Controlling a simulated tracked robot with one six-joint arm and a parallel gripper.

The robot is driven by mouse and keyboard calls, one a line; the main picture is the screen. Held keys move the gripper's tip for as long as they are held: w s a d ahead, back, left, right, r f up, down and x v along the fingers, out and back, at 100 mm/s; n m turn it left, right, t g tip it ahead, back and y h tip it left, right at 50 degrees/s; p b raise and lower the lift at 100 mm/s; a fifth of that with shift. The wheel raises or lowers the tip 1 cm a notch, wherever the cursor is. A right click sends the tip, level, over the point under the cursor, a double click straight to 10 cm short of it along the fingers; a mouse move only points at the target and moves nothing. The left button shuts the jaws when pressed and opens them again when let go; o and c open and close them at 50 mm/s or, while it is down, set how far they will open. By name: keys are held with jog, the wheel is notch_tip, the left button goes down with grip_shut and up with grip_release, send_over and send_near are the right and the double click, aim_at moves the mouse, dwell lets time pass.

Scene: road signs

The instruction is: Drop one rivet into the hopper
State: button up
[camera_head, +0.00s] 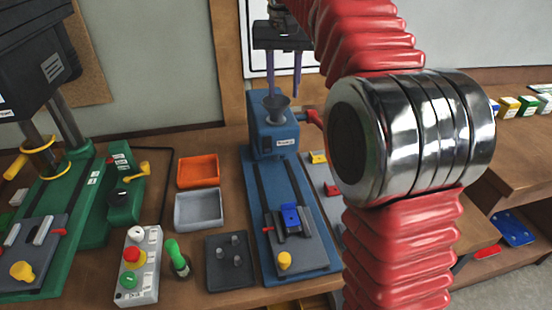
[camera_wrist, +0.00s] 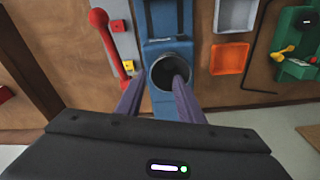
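The hopper (camera_head: 276,103) is a grey funnel on top of the blue riveting machine (camera_head: 268,138). In the wrist view the hopper (camera_wrist: 170,72) shows as a round dark opening, and I cannot make out what is inside. My gripper (camera_head: 284,92) points down right at the hopper, its purple fingers spread apart. In the wrist view my gripper (camera_wrist: 158,85) has its fingertips on either side near the hopper's rim, with nothing visible between them. The grey tray (camera_head: 198,208) looks empty.
A red lever (camera_wrist: 110,45) sits beside the hopper. An orange tray (camera_head: 198,170), a dark block with pegs (camera_head: 230,260), a button box (camera_head: 138,265) and a green press (camera_head: 85,225) stand to the left. My red arm hides much of the right side.

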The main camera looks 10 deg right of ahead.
notch_tip(320, 180, up, 12)
jog(key=s, duration=0.1)
jog(key=shift+s+a+f, duration=0.15)
jog(key=shift+a+f, duration=0.05)
jog(key=shift+f, duration=0.05)
dwell(0.6)
jog(key=shift+s, duration=0.1)
dwell(0.8)
jog(key=s+f+n+t, duration=0.3)
jog(key=s+f+t, duration=0.1)
jog(key=s+f, duration=2.2)
jog(key=s, duration=0.2)
jog(key=shift+s+f, duration=0.3)
jog(key=shift+f, duration=0.1)
